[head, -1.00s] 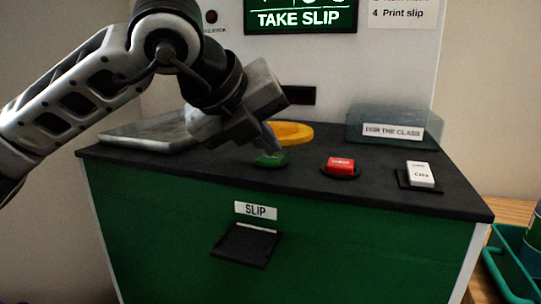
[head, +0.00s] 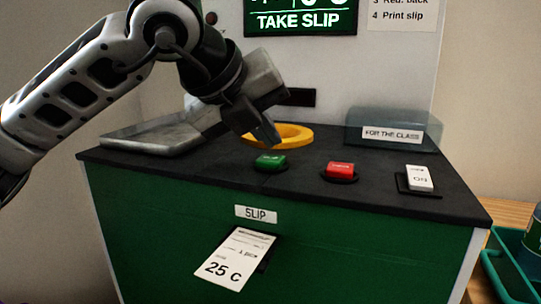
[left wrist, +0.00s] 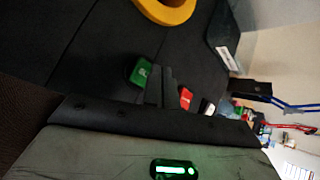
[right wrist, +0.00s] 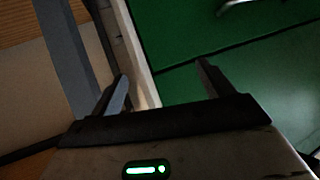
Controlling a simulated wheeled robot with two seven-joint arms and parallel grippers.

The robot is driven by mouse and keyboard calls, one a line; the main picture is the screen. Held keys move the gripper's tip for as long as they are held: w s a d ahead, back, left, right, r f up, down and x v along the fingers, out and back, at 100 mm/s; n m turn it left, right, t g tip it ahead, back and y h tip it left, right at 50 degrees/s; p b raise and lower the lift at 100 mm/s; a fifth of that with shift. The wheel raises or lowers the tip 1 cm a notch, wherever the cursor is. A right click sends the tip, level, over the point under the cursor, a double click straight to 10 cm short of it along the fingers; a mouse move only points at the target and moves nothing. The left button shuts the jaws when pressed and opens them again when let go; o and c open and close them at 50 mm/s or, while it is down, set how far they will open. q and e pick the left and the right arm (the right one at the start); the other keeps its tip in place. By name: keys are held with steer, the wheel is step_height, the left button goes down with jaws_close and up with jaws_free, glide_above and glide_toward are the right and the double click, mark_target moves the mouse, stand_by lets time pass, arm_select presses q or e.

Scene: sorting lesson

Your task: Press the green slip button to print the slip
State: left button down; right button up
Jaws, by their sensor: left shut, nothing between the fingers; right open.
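The green slip button (head: 270,162) sits on the black top of the green machine, fully in view. My left gripper (head: 268,136) is shut and empty, its fingertips a little above the button and apart from it. In the left wrist view the green button (left wrist: 141,72) shows beside the fingers (left wrist: 160,88). A white printed slip (head: 236,258) reading "25 C" hangs from the slot under the SLIP label (head: 256,213). The screen (head: 302,20) reads "TAKE SLIP". My right gripper (right wrist: 158,88) is open and empty beside a green panel (right wrist: 240,60).
A red button (head: 340,170) and a white switch (head: 419,178) stand to the right of the green button. A yellow ring (head: 297,134) and a metal tray (head: 150,138) lie behind. A clear box labelled "FOR THE CLASS" (head: 390,120) is at the back right. A teal tray (head: 505,265) stands at far right.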

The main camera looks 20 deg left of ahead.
mark_target(266, 161)
arm_select(q)
steer(key=shift+r+p, duration=1.5)
steer(key=shift+r, duration=1.05)
